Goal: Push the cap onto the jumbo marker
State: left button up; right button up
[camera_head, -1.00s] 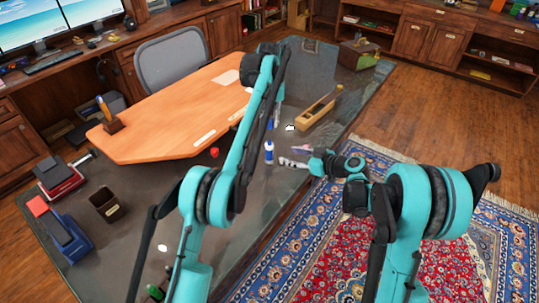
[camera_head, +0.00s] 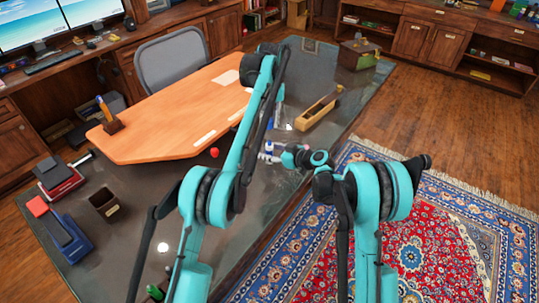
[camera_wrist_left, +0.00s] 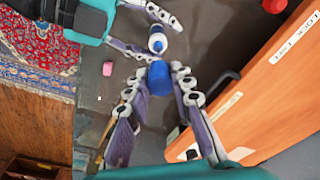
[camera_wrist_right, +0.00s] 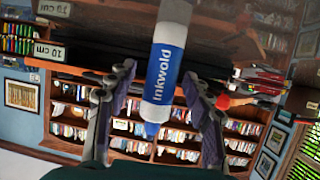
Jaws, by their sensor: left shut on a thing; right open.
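The jumbo marker (camera_head: 268,147) stands on the dark desk, small in the head view. In the right wrist view the marker (camera_wrist_right: 165,70) is white with a blue label and a blue end. My right gripper (camera_head: 272,156) is open, its fingers on either side of the marker; contact cannot be told. My left gripper (camera_head: 273,123) is shut on the blue cap (camera_wrist_left: 159,78). Whether cap and marker touch cannot be told.
An orange desktop panel (camera_head: 165,115) lies left of the marker, with a small red object (camera_head: 214,152) near its edge. A wooden tray (camera_head: 318,110) lies to the right. A pink block (camera_wrist_left: 107,68) lies near the marker.

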grip_shut()
pick_arm(q)
jog(key=shift+f, duration=2.5)
jog(key=shift+s+f, duration=0.1)
jog(key=shift+f, duration=0.75)
jog(key=shift+f, duration=0.65)
jog(key=o, duration=0.8)
